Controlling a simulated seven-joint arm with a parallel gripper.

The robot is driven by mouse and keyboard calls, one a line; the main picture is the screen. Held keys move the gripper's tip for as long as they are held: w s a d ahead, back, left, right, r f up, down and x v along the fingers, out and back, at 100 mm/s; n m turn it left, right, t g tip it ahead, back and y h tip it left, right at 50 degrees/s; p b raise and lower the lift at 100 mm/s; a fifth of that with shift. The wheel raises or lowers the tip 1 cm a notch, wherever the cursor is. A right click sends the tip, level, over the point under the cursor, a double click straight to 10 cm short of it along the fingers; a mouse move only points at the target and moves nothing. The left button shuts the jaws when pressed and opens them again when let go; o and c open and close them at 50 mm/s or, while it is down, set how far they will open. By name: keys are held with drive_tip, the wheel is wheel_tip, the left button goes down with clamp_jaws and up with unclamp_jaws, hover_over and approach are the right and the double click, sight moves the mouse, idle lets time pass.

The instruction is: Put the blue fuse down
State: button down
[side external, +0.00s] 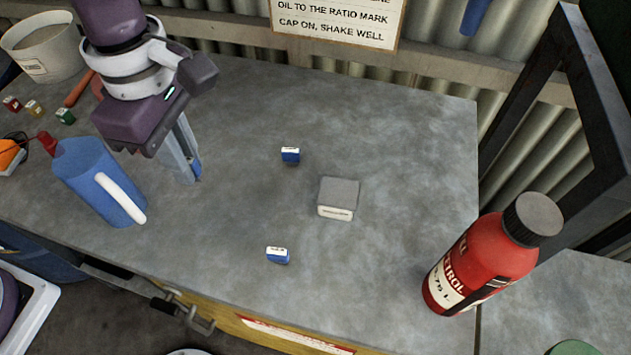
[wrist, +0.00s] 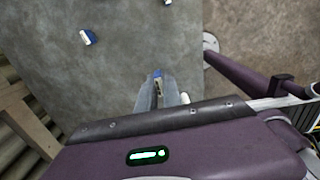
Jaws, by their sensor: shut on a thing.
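My gripper (side external: 187,170) points down over the left part of the grey bench, right of the blue jug. It is shut on a blue fuse (side external: 197,169), mostly hidden by the fingers. In the wrist view the held blue fuse (wrist: 157,74) shows between the fingertips. I cannot tell whether it touches the bench. Two more blue fuses with white tops are on the bench: one (side external: 290,155) right of my gripper, another (side external: 278,255) nearer the front edge. One loose fuse also shows in the wrist view (wrist: 87,38).
A grey box (side external: 339,192) sits right of the loose fuses. A blue jug (side external: 90,178) stands close left of my gripper. A red bottle (side external: 481,262) is at the right. Small red, yellow and green pieces (side external: 65,116) lie far left. Bench between gripper and loose fuses is clear.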

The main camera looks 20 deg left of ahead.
drive_tip(key=s+d+r+m, duration=0.1)
drive_tip(key=d+r+m, duration=0.2)
drive_tip(key=d+r, duration=0.55)
drive_tip(key=m, duration=1.5)
hover_over(339, 191)
wheel_tip(339, 191, down, 6)
drive_tip(key=shift+m, duration=0.3)
wheel_tip(339, 191, down, 10)
drive_tip(key=shift+r, duration=0.1)
drive_tip(key=c, duration=1.5)
unclamp_jaws()
drive_tip(key=shift+f, duration=0.2)
